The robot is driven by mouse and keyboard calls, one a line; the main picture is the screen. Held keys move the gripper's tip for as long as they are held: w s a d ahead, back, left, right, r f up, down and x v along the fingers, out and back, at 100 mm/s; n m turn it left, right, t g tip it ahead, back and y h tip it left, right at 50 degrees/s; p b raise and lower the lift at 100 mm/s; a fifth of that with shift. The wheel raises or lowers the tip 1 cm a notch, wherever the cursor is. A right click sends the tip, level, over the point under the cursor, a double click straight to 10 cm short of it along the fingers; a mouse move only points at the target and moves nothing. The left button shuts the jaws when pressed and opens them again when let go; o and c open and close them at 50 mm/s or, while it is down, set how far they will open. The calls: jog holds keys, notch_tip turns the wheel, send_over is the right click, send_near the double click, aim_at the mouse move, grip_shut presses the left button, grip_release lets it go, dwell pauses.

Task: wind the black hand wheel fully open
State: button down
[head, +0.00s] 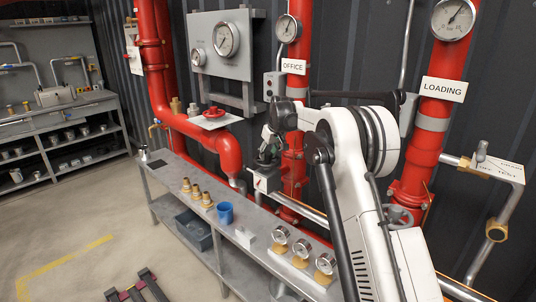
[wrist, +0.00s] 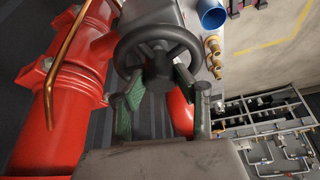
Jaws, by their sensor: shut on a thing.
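The black hand wheel (wrist: 160,31) is in the upper middle of the wrist view, with a dark hub in its centre, on a grey housing. My gripper (wrist: 158,78) reaches it from below in that view, with one green-padded finger on each side of the hub. The gripper is shut on the wheel; exact finger contact on the rim or hub is hard to make out. In the head view my gripper (head: 268,142) is above a grey box (head: 266,180) by the red pipe, and the wheel is mostly hidden there by the gripper and arm.
A red pipe (wrist: 62,120) with a copper tube runs close on the left in the wrist view. A bench (head: 185,222) below holds brass fittings (head: 196,192), a blue cup (head: 225,213) and gauges (head: 302,248). A red valve wheel (head: 214,112) is to the left.

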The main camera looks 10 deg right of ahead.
jog(key=shift+s+d+f, duration=0.1)
jog(key=shift+d+f, duration=0.05)
jog(key=shift+f, duration=0.25)
jog(key=n+g+y, duration=0.1)
jog(key=n, duration=0.2)
jog(key=shift+d+n+p, duration=0.1)
jog(key=shift+n+p, duration=0.3)
jog(key=n+g+y+p, duration=0.1)
jog(key=n, duration=0.3)
jog(key=c, duration=1.7)
grip_release()
jog(key=shift+c, duration=0.2)
jog(key=o, duration=0.3)
jog(key=shift+w+f, duration=0.2)
jog(key=shift+w, duration=0.05)
jog(key=shift+r, duration=0.1)
